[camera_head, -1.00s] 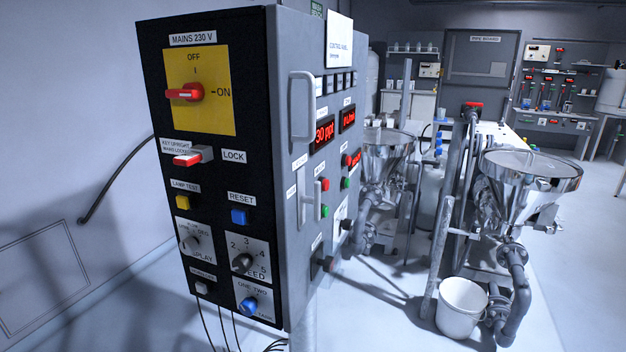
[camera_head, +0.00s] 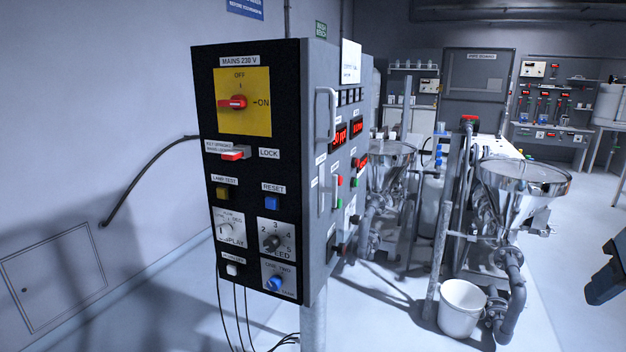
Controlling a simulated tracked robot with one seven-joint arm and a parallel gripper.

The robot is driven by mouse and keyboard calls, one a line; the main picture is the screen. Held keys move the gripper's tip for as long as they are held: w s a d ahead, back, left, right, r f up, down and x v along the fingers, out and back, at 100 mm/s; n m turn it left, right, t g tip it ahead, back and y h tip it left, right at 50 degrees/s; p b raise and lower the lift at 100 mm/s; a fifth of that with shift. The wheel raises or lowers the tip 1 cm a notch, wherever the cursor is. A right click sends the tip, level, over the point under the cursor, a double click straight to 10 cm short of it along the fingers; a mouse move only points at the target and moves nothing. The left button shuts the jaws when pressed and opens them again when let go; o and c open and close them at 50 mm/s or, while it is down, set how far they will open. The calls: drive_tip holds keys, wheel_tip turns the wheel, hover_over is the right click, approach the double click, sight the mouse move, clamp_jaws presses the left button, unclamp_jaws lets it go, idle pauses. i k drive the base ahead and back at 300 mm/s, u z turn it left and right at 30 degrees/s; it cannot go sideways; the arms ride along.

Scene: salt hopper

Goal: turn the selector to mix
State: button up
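A dark control cabinet (camera_head: 206,120) stands left of centre. At the bottom right of its front face is a blue knob (camera_head: 274,284) on a pale plate whose lettering seems to include "TWO". The pale plate's other labels and the knob's exact setting are too small to read. Above it is a dark SPEED knob (camera_head: 271,242), and to the left a DISPLAY knob (camera_head: 226,227). A dark part, likely my gripper (camera_head: 606,272), shows at the right edge, far from the cabinet and cut off by the frame. Its fingers cannot be made out.
The red mains handle (camera_head: 232,102) lies level toward ON. A red lock key (camera_head: 236,154), yellow button (camera_head: 222,193) and blue RESET button (camera_head: 272,203) sit below it. Steel hoppers (camera_head: 520,190) and a white bucket (camera_head: 461,308) stand to the right. Floor is clear at lower right.

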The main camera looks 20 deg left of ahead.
sight(355, 219)
drive_tip(key=u, duration=1.2)
drive_tip(key=i, duration=1.05)
drive_tip(key=z, duration=0.3)
